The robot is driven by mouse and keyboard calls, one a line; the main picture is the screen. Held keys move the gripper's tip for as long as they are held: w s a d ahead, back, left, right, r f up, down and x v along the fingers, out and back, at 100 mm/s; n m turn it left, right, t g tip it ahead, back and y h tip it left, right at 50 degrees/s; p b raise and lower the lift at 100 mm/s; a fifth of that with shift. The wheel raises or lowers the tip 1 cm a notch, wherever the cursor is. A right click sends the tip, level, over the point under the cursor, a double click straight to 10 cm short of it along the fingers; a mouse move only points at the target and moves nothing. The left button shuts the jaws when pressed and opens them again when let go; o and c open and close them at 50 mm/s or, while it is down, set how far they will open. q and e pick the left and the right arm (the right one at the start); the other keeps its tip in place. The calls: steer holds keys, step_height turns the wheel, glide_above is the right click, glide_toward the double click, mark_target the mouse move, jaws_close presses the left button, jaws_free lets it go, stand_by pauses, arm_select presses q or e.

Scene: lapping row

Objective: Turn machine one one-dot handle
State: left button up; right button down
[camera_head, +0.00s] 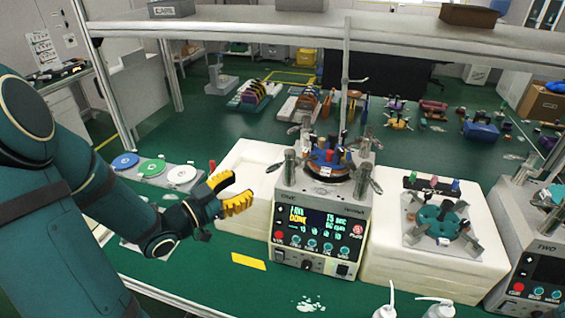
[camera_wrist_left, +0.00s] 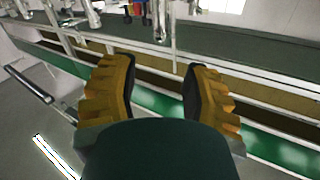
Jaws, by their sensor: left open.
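Machine one (camera_head: 318,228) is the white lapping machine at the centre of the head view, its lit front panel (camera_head: 312,228) reading "ONE" and "DONE". A dark round plate (camera_head: 328,172) with red and blue parts sits on top. Silver posts with lever handles stand around it, such as the front left handle (camera_head: 289,168) and the front right handle (camera_head: 364,172). I cannot make out dots on them. My left gripper (camera_head: 246,192), with yellow fingers, is left of the machine, apart from the handles. It is open and empty in the left wrist view (camera_wrist_left: 160,72). My right gripper is not in view.
A grey tray (camera_head: 190,195) with blue, green and white discs lies behind my left arm. White blocks flank machine one; the right one (camera_head: 425,265) carries a teal fixture (camera_head: 438,222). Machine two (camera_head: 535,262) is at far right. A shelf (camera_head: 420,40) crosses above. White bottles (camera_head: 390,308) stand in front.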

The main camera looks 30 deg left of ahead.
mark_target(278, 165)
arm_select(q)
steer(key=x, duration=1.2)
steer(key=shift+w, duration=0.1)
steer(key=shift+o, duration=0.2)
steer(key=shift+f, duration=0.1)
jaws_close()
